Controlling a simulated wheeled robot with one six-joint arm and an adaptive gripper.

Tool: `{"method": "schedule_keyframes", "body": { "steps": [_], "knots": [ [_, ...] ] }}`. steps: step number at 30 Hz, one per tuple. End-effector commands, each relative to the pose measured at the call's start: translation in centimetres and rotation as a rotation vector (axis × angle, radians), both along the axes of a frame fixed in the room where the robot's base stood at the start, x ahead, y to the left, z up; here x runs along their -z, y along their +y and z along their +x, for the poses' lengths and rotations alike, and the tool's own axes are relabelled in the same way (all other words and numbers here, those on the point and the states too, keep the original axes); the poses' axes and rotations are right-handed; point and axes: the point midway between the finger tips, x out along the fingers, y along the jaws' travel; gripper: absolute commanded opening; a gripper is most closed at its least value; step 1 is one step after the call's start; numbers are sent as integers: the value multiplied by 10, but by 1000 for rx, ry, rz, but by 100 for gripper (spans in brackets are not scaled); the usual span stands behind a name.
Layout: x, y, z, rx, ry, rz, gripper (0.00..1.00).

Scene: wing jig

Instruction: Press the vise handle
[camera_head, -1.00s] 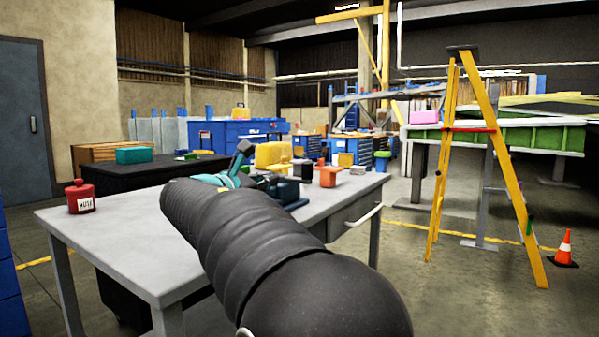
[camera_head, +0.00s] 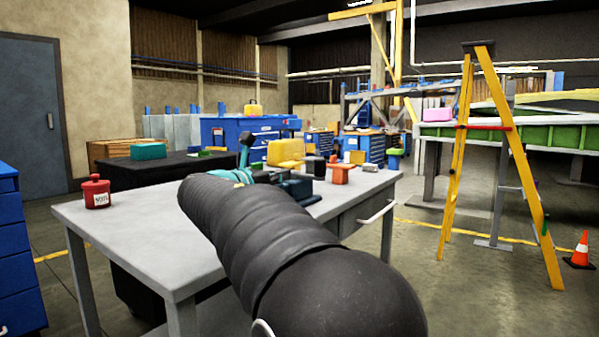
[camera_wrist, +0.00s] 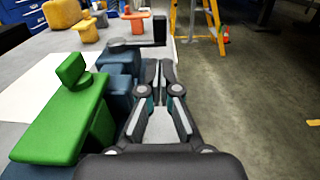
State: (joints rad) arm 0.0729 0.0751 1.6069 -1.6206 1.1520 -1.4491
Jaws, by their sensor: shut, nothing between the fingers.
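The vise (camera_wrist: 122,72) is a dark blue block on the grey workbench, left of my gripper in the wrist view. Its handle (camera_wrist: 138,43) is a dark grey bar from a round hub, ending in an upright black grip (camera_wrist: 159,29). My gripper (camera_wrist: 159,66) is shut and empty. Its fingertips appear just below the handle in the picture; I see no clear contact. In the head view my arm hides the gripper and part of the vise (camera_head: 296,189). A green block-like object (camera_wrist: 62,122) is left of my gripper in the wrist view.
The workbench (camera_head: 120,225) bears a red can (camera_head: 96,192) at its left, and yellow (camera_head: 285,153) and orange (camera_head: 341,172) items behind the vise. A drawer handle (camera_head: 377,213) juts from its right side.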

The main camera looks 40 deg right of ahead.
Motion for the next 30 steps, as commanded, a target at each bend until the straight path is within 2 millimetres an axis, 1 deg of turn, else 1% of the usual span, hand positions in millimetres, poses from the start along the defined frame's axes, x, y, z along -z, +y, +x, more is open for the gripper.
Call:
{"method": "schedule_keyframes", "body": {
  "steps": [5,12,18,24,30],
  "knots": [
    [1,-25,8,4,1,0,0],
    [1,-68,23,4,0,0,0],
    [1,-100,35,3,0,0,0],
    [1,-120,43,2,0,1,0],
    [0,-126,46,0,0,0,0]
  ]
}}
